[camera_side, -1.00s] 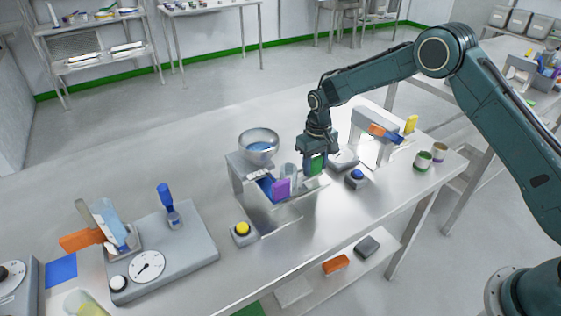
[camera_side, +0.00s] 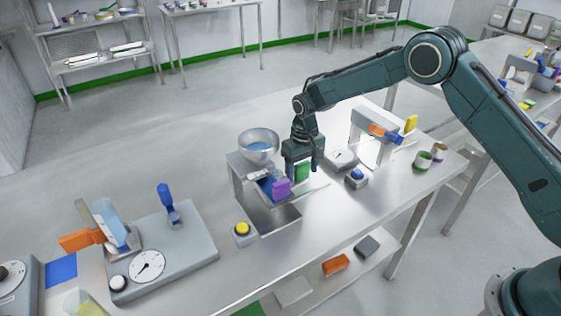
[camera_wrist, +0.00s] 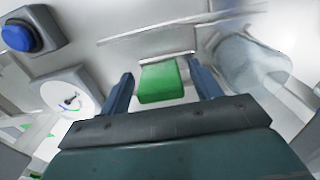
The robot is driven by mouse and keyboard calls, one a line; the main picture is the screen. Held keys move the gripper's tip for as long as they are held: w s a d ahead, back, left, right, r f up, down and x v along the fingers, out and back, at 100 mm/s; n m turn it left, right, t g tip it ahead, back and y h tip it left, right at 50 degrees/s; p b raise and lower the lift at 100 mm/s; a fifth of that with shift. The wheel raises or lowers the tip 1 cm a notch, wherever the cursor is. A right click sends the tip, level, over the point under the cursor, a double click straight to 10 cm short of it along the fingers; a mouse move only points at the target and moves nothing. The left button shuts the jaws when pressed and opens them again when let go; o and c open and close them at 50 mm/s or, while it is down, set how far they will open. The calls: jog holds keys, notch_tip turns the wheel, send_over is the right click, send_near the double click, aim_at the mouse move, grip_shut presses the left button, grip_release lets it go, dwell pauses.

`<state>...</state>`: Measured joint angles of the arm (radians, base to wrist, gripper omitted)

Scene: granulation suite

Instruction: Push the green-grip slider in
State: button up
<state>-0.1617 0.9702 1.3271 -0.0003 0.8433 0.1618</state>
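The green grip (camera_side: 302,173) of the slider is at the right side of the hopper stand, beside a purple block (camera_side: 281,187). My gripper (camera_side: 303,168) points down over the green grip. In the wrist view the green grip (camera_wrist: 161,83) sits between my two fingers (camera_wrist: 161,74), with a visible gap on each side, so the gripper is open around it. The palm's front edge is close to the grip. Contact with it cannot be told. The slider's inner part is hidden under the stand.
The hopper stand (camera_side: 240,163) carries a metal bowl (camera_side: 258,142). A clear cup (camera_wrist: 250,65) is close to one finger. A blue button (camera_side: 357,174), a dial scale (camera_side: 341,159) and a yellow button (camera_side: 242,228) stand nearby.

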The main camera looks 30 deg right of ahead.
jog(key=shift+r, duration=0.2)
notch_tip(320, 180, up, 14)
jog(key=shift+f, duration=0.25)
dwell(0.4)
jog(key=c, duration=0.6)
jog(key=n, duration=1.8)
jog(key=shift+f, duration=0.2)
notch_tip(320, 180, down, 14)
jog(key=shift+r, duration=0.25)
